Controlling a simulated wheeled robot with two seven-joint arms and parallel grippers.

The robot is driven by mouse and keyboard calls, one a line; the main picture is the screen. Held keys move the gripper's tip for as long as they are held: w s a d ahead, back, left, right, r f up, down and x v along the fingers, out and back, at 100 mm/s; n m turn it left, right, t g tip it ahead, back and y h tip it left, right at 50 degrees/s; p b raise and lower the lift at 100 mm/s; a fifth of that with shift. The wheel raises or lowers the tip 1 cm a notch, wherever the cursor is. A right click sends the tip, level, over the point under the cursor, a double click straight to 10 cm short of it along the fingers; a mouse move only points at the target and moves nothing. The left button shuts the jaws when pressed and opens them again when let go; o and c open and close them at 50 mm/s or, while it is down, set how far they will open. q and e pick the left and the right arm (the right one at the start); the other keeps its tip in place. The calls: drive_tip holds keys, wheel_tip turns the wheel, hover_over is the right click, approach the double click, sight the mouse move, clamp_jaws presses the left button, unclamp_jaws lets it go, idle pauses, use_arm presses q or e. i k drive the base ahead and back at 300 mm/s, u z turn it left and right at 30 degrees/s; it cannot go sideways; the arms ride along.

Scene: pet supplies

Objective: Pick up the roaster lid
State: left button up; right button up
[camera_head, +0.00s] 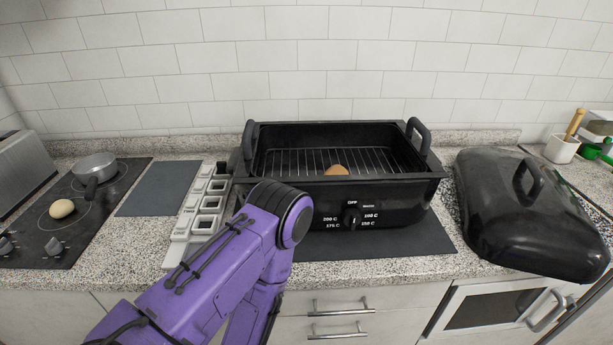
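The black roaster lid (490,205) lies on the counter at the right, dome up, with its loop handle (533,178) on top. Its front end reaches the counter's front edge. The black roaster (400,188) stands open at the middle, left of the lid, with a wire rack and a brown piece of food (335,170) inside. My purple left arm comes in from the lower left and bends in front of the roaster. Its gripper is out of view. My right arm and gripper are not in view. Nothing holds the lid.
A black cooktop (85,225) at the left bears a small pot (95,166) and a round pale item (62,208). A white tray with square compartments (210,203) lies left of the roaster. A white cup (561,149) stands behind the lid. A tiled wall closes the back.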

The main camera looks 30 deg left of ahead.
sight(516, 211)
drive_tip(key=u, duration=3.55)
drive_tip(key=k, duration=1.4)
drive_tip(key=z, duration=1.85)
drive_tip(key=i, duration=0.5)
